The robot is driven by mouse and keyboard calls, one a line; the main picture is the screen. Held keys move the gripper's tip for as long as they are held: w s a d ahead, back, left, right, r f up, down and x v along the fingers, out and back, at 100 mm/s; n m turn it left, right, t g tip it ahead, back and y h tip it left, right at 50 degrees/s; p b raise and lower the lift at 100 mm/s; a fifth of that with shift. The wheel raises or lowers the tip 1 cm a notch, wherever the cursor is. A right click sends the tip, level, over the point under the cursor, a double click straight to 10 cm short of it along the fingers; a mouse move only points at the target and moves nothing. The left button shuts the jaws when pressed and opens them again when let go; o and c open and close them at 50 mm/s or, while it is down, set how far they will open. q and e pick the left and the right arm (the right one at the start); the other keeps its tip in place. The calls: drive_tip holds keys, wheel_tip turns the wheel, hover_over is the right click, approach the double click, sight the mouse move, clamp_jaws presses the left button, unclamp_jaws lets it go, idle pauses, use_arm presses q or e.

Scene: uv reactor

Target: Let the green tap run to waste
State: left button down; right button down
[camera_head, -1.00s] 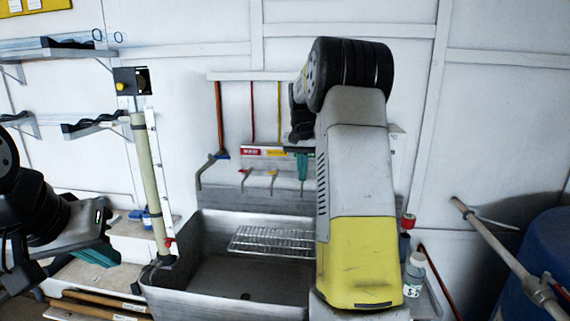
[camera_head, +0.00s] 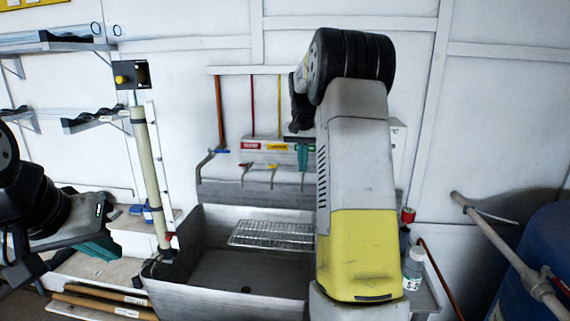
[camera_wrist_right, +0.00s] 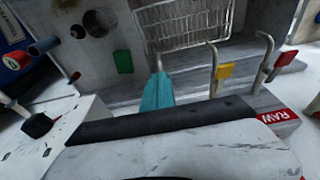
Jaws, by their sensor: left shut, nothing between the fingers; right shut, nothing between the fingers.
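The green tap's handle (camera_wrist_right: 124,62) is a small green block in the right wrist view, in front of the grey sink wall. Its spout is mostly hidden behind my right gripper. My right gripper (camera_wrist_right: 157,92) is shut and empty, its teal fingers pointing towards the sink just beside the green handle; I cannot tell whether they touch. In the head view my right gripper (camera_head: 303,157) hangs at the tap row, and the green tap is hidden. My left gripper (camera_head: 104,246) is shut and empty at the left, away from the sink.
A yellow tap (camera_wrist_right: 225,70) and a red tap (camera_wrist_right: 285,60) stand beside the green one. The grey sink (camera_head: 215,290) holds a wire rack (camera_head: 272,235). A white bottle (camera_head: 413,268) stands to its right, a blue drum (camera_head: 545,250) beyond.

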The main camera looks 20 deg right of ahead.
drive_tip(key=shift+r, duration=0.25)
wheel_tip(320, 180, up, 8)
drive_tip(key=s, duration=0.1)
drive_tip(key=shift+s+a+f, duration=0.15)
drive_tip(key=shift+a, duration=0.2)
idle(0.8)
drive_tip(key=s+a+r+n+t+y, duration=0.1)
drive_tip(key=s+a+n, duration=0.1)
drive_tip(key=s+a, duration=0.45)
drive_tip(key=s+a+r+n+t+y, duration=0.1)
drive_tip(key=s+a+r, duration=0.15)
drive_tip(key=s, duration=0.65)
drive_tip(key=s+a+f+n, duration=0.1)
drive_tip(key=s+a+f, duration=0.1)
drive_tip(key=s, duration=0.3)
drive_tip(key=s+a+f+n+t, duration=0.1)
drive_tip(key=s+a+f, duration=0.2)
drive_tip(key=s, duration=0.2)
drive_tip(key=s+a+f+t+y, duration=0.1)
drive_tip(key=s+a+f, duration=0.2)
drive_tip(key=s, duration=0.3)
drive_tip(key=shift+f+n, duration=0.2)
drive_tip(key=shift+n, duration=0.2)
